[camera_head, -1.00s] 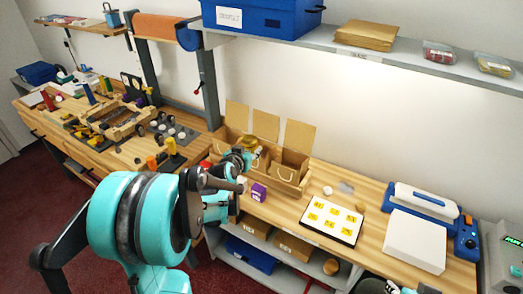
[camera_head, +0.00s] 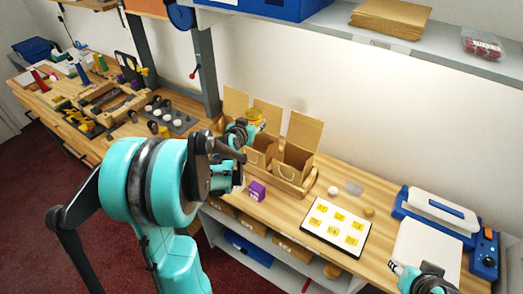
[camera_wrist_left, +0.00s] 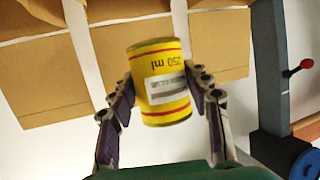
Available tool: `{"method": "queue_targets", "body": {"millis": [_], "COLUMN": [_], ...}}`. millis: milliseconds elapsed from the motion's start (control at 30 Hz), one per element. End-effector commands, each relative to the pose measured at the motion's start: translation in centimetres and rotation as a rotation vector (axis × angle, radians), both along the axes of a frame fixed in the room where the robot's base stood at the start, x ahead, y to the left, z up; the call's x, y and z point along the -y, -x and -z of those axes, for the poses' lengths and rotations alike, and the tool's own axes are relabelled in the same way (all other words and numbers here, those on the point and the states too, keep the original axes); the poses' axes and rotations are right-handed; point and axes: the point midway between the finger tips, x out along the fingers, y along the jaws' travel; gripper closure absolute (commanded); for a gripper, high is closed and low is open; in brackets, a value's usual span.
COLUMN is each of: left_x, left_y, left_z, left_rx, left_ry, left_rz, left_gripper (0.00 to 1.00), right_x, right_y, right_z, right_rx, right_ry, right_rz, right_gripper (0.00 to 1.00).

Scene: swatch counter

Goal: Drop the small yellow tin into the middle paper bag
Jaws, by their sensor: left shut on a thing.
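The small yellow tin (camera_head: 254,117) is held up by my left gripper (camera_head: 247,127), in front of the raised back panels of the paper bags. In the left wrist view the tin (camera_wrist_left: 159,83) sits between the two fingers of the gripper (camera_wrist_left: 163,100), its label upside down. The middle paper bag (camera_head: 267,117) stands between the left bag (camera_head: 235,103) and the right bag (camera_head: 303,130); my gripper partly hides its front and opening. The tin appears above the bags' openings, near the left and middle bags. Part of my right arm's end (camera_head: 428,281) shows at the bottom edge; its fingers are unclear.
A wooden holder (camera_head: 291,187) surrounds the bags. A purple box (camera_head: 257,191) stands in front of it. A white card with yellow labels (camera_head: 335,226) and a blue-and-white machine (camera_head: 440,215) lie to the right. A shelf (camera_head: 350,35) runs above.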

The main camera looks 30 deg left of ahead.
Motion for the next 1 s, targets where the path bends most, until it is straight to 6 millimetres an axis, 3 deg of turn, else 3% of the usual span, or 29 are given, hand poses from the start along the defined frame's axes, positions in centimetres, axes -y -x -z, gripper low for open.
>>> {"method": "queue_targets", "body": {"millis": [33,233,567,600,667,1000], "left_x": [0.0,0.0,0.0,0.0,0.0,0.0], "left_y": [0.0,0.0,0.0,0.0,0.0,0.1], "left_z": [1.1,3.2,3.4,3.4,3.4,3.4], "left_rx": [0.001,0.001,0.001,0.001,0.001,0.0], "left_ry": [0.0,0.0,0.0,0.0,0.0,0.0], "left_rz": [0.0,0.0,0.0,0.0,0.0,0.0], "left_gripper": [0.91,0.91,0.91,0.44,0.28,0.28], "right_x": [0.0,0.0,0.0,0.0,0.0,0.0], "right_y": [0.0,0.0,0.0,0.0,0.0,0.0], "right_z": [0.9,2.5,2.6,2.6,2.6,2.6], "right_rx": [0.0,0.0,0.0,0.0,0.0,0.0], "right_ry": [0.0,0.0,0.0,0.0,0.0,0.0], "right_rz": [0.0,0.0,0.0,0.0,0.0,0.0], "right_gripper": [0.6,0.6,0.6,0.6,0.6,0.6]}}
